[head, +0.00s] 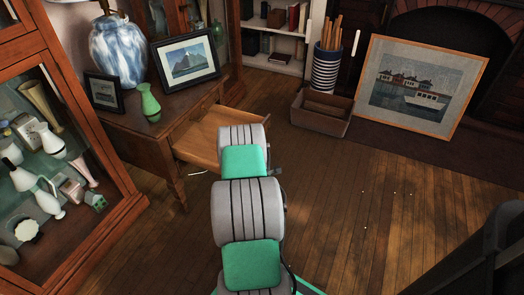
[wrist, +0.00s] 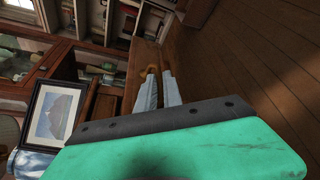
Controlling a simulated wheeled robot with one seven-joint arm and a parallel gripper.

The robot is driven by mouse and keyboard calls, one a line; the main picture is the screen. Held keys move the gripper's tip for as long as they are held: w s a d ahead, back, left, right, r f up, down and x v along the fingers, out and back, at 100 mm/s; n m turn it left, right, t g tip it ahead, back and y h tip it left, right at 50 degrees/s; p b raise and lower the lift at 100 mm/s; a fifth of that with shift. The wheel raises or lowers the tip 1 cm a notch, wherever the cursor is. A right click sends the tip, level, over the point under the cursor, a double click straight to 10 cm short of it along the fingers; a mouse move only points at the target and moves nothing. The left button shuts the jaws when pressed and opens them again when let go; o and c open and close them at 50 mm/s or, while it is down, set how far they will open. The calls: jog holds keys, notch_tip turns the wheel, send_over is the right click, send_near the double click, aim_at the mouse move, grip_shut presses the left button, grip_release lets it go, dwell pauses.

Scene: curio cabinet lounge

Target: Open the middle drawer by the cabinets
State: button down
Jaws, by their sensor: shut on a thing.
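The wooden drawer (head: 200,135) is pulled out from the brown table (head: 122,120) that stands between the glass cabinets in the head view. Its inside looks empty where it shows. In the wrist view, my gripper (wrist: 158,76) has its two pale fingers closed on a small brass-coloured handle (wrist: 152,70) at the drawer front (wrist: 140,60).
A blue-white vase (head: 118,52), a green vase (head: 150,104) and picture frames (head: 186,60) stand on the table. A glass cabinet (head: 120,215) is at left. A brown box (head: 320,118) and a leaning picture (head: 415,85) stand beyond.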

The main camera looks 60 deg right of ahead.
jog(key=shift+a+f, duration=0.1)
jog(key=c, duration=1.5)
grip_release()
jog(key=shift+w, duration=0.1)
jog(key=p+v, duration=0.1)
jog(key=v, duration=0.6)
jog(key=shift+s+a+p, duration=0.25)
jog(key=shift+a+p, duration=0.05)
